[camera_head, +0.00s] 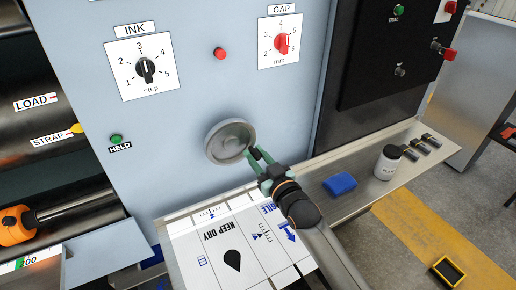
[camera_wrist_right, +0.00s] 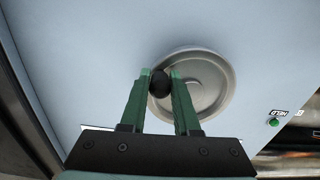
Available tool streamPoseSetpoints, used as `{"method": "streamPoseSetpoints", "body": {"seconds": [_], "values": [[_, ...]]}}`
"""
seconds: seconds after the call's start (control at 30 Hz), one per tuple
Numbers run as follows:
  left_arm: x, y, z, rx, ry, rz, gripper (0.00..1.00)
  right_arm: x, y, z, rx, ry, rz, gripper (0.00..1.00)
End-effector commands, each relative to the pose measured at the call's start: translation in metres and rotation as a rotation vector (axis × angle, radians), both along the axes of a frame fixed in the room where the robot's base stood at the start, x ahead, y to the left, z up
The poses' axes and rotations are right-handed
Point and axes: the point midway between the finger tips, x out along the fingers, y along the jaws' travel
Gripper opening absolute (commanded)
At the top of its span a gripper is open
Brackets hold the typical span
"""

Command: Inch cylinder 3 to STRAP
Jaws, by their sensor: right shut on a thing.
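A grey round handwheel (camera_head: 230,141) sits on the front of the pale blue machine panel. My right gripper (camera_head: 254,154) is at its lower right rim. In the wrist view, my right gripper (camera_wrist_right: 160,78) is shut on a black knob (camera_wrist_right: 159,84) on the handwheel (camera_wrist_right: 207,82). At the left are dark cylinders, a LOAD label (camera_head: 36,102) and a STRAP label (camera_head: 50,140) with a yellow pointer tip (camera_head: 76,128). A green lamp marked HELD (camera_head: 116,139) is left of the wheel; it also shows in the wrist view (camera_wrist_right: 273,122). My left gripper is out of view.
The panel carries an INK dial (camera_head: 146,69), a red button (camera_head: 220,53) and a red GAP dial (camera_head: 282,42). A printed sheet (camera_head: 205,235) lies below the wheel. A blue block (camera_head: 340,184) and white bottle (camera_head: 387,163) stand on the right shelf.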

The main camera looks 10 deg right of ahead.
Motion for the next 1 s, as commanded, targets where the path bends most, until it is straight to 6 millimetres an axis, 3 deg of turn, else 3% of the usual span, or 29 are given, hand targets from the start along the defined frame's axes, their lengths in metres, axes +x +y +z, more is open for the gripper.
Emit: {"method": "streamPoseSetpoints", "body": {"seconds": [0.4, 1.0], "values": [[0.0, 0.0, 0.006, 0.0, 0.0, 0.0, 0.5, -0.003, 0.008, -0.012, 0.202, 0.077, 0.001, 0.0], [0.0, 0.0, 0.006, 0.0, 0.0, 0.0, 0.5, -0.004, 0.009, -0.013, 0.236, 0.09, 0.001, 0.0]]}}
